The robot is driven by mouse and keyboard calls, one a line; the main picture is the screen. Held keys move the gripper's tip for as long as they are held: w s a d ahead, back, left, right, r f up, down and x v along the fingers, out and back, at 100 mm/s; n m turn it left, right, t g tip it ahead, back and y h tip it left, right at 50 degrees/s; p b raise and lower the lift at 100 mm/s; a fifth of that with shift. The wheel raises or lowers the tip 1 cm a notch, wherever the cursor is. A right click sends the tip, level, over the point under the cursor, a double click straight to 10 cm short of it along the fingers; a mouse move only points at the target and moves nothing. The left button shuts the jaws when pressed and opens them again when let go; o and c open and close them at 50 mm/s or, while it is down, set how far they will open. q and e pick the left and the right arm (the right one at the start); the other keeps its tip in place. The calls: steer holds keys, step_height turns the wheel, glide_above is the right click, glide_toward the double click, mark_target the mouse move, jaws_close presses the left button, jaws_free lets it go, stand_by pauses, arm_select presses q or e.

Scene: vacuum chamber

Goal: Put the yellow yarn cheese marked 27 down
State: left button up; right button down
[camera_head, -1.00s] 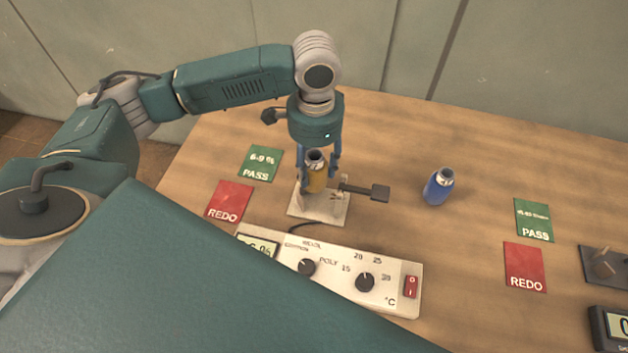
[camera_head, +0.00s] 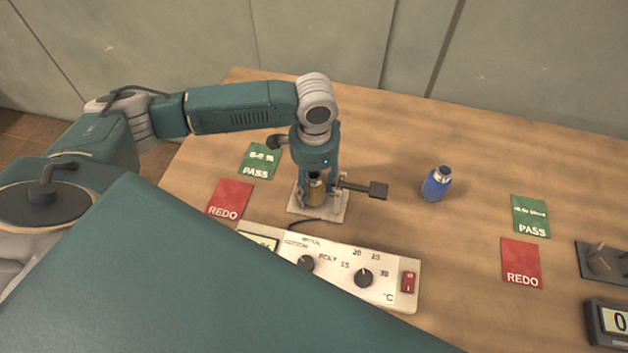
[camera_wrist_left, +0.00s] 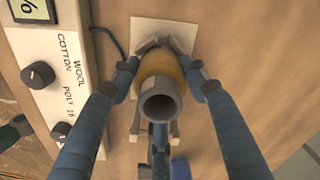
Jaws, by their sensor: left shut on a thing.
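The yellow yarn cheese (camera_head: 316,190) stands upright at the white plate of a small stand (camera_head: 330,211), with its grey tube top upward. I cannot read a number on it. My left gripper (camera_head: 316,184) points down and is shut on the cheese, one finger on each side. In the left wrist view the gripper (camera_wrist_left: 163,75) has its blue fingers against the yellow yarn (camera_wrist_left: 160,66), around the grey tube. The cheese's underside is hidden, so I cannot tell if it touches the plate. My right gripper is not in view.
A dark lever (camera_head: 376,189) sticks out right of the stand. A meter box (camera_head: 335,266) with knobs lies in front. A blue cheese (camera_head: 436,184) stands to the right. Green PASS (camera_head: 260,161) and red REDO (camera_head: 231,198) cards lie left. Table between blue cheese and right cards is clear.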

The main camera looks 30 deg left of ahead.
arm_select(q)
steer(key=shift+s+f, duration=0.1)
steer(key=shift+f, duration=0.1)
steer(key=o, duration=0.9)
steer(key=shift+s+f, duration=0.1)
steer(key=shift+s, duration=0.05)
steer(key=shift+f, duration=0.1)
steer(key=r, duration=0.4)
steer(key=r+b, duration=0.1)
steer(key=r, duration=0.3)
steer(key=r+b, duration=0.1)
steer(key=r, duration=0.4)
steer(key=shift+w, duration=0.25)
